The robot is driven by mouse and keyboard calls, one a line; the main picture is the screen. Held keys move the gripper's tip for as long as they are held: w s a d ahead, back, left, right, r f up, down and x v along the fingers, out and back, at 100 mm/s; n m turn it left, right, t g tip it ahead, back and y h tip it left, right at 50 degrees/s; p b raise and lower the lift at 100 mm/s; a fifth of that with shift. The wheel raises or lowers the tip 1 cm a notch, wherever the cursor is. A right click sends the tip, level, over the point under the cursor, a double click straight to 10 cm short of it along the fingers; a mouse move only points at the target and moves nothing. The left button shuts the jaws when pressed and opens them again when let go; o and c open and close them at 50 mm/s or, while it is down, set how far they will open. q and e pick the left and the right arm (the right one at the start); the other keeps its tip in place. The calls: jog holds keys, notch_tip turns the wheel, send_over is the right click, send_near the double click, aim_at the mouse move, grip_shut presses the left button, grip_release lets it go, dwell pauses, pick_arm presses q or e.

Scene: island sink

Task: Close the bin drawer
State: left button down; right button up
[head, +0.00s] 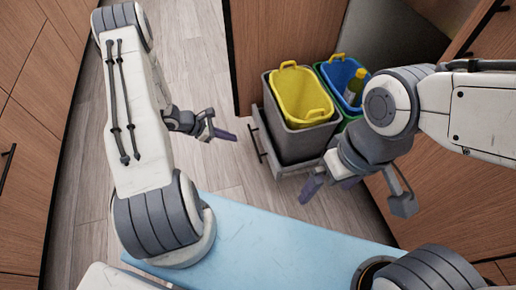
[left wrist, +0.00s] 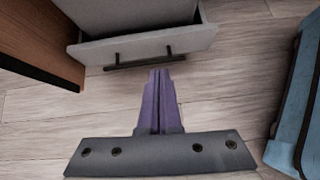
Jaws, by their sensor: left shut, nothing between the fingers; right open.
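The bin drawer (head: 262,140) is pulled out of the wooden island, with a dark bar handle (head: 256,143) on its light grey front. It carries a grey bin with a yellow bucket (head: 301,92) and a green bin with a blue bucket (head: 340,76). My left gripper (head: 224,134) is shut and empty, to the left of the drawer front and apart from it. In the left wrist view, its purple fingers (left wrist: 160,85) point at the handle (left wrist: 145,61) and drawer front (left wrist: 150,45). My right gripper (head: 331,187) is open, near the drawer's near corner, overlapping it in the picture.
A yellow-green bottle (head: 355,86) stands in the blue bucket. A wooden panel (head: 241,55) borders the drawer opening on the far side. Wood floor (head: 190,70) is clear left of the drawer. Wooden cabinets (head: 35,115) stand at the far left.

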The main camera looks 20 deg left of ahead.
pick_arm(q)
jog(key=f, duration=0.2)
jog(key=b, duration=0.7)
send_near(266, 144)
jog(key=shift+n, duration=0.3)
jog(key=x, duration=0.3)
jog(key=f+x, duration=0.1)
jog(key=x, duration=0.1)
jog(key=shift+a+f, duration=0.2)
jog(key=shift+w+d+r, duration=0.15)
jog(key=shift+w+d, duration=0.05)
jog(key=shift+d, duration=0.25)
jog(key=shift+w, duration=0.1)
